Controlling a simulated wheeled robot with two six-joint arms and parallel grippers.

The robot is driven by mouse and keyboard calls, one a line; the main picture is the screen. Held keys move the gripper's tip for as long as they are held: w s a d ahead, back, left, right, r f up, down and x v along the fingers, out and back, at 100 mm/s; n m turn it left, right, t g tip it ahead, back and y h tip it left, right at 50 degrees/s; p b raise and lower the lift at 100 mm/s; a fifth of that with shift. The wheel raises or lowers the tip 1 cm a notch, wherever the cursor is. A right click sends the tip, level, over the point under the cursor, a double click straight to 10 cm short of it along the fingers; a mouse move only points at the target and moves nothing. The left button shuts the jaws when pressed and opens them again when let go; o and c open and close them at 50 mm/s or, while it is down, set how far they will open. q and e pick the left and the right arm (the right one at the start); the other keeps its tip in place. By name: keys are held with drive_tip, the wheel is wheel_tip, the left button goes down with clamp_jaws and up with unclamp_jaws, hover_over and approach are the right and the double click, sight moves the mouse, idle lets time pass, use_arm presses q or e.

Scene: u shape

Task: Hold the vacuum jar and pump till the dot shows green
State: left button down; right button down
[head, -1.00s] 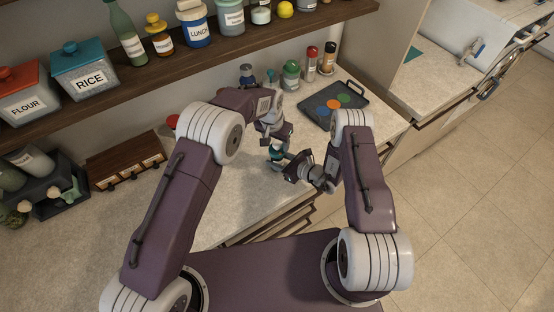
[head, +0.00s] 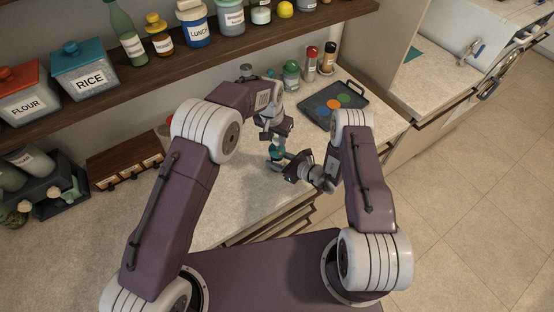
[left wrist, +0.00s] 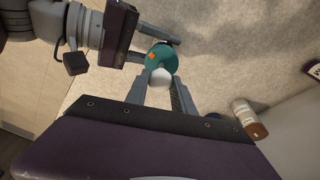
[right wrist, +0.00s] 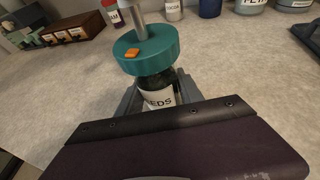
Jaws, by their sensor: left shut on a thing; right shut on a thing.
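The vacuum jar (right wrist: 158,95) stands upright in the right wrist view, with a teal lid (right wrist: 150,62) and a white label ending in "EDS". The dot (right wrist: 132,53) on the lid is orange. A grey pump shaft (right wrist: 139,18) rises from the lid. My right gripper (head: 284,163) is shut around the jar's body below the lid. My left gripper (head: 277,137) is above the jar, shut on the white pump knob (left wrist: 161,78). The left wrist view also shows the teal lid (left wrist: 165,58) beyond the knob. In the head view my grippers hide much of the jar.
A dark tray with coloured discs (head: 334,106) lies to the right, with spice jars (head: 310,62) behind it. A wooden drawer box (head: 126,160) and a dark rack (head: 48,185) stand at the left. A loaded shelf (head: 180,50) runs above the counter (head: 185,205).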

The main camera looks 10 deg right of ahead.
sight(277, 158)
use_arm(q)
drive_tip(key=shift+r, duration=0.65)
drive_tip(key=shift+f, duration=2)
drive_tip(key=shift+r, duration=1.95)
drive_tip(key=shift+f, duration=1.95)
drive_tip(key=shift+r, duration=0.1)
